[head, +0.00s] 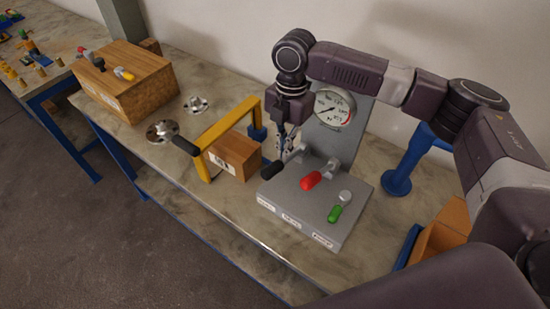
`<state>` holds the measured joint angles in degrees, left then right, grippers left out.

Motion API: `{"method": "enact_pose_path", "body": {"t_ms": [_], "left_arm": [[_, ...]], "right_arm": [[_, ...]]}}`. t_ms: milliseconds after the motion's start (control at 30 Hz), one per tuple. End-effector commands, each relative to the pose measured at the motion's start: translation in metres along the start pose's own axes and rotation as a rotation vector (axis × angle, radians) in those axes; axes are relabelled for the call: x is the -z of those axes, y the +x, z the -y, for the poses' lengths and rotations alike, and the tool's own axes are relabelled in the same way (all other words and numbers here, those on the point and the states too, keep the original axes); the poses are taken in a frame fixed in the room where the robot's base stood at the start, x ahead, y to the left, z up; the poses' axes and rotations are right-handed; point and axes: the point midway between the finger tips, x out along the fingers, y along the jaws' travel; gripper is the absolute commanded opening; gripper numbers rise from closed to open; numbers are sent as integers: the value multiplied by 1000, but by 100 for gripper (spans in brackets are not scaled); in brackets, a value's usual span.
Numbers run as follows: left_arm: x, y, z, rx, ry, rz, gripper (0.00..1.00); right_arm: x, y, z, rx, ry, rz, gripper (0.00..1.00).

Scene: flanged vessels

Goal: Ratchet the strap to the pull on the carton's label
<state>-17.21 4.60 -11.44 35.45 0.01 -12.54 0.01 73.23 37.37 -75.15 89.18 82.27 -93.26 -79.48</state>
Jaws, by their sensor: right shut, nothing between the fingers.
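The label's text is too small to read. No strap is clearly distinguishable. My left gripper is out of view.
Metal flanges (162,131) lie left of the yellow frame. A blue post (405,165) and an open brown box (445,230) are at right. The bench's front left strip is clear.

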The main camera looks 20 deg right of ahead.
Motion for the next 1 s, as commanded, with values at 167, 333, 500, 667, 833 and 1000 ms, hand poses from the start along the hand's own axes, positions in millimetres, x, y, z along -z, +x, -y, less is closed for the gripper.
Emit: {"method": "enact_pose_path", "body": {"t_ms": [167, 333, 500, 667, 833, 1000], "left_arm": [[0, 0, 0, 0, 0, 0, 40], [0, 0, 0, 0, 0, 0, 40], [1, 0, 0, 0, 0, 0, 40], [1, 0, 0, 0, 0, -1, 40], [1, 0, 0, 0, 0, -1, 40], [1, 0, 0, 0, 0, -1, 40]], "right_arm": [[0, -20, 0, -2, 1, 2, 0], [0, -58, -1, -5, 0, 2, 0], [1, -92, -1, -4, 0, 0, 0], [1, -112, 0, -4, 0, 1, 0], [1, -120, 0, -2, 0, 0, 0], [1, -120, 0, -2, -1, 0, 0]]}}
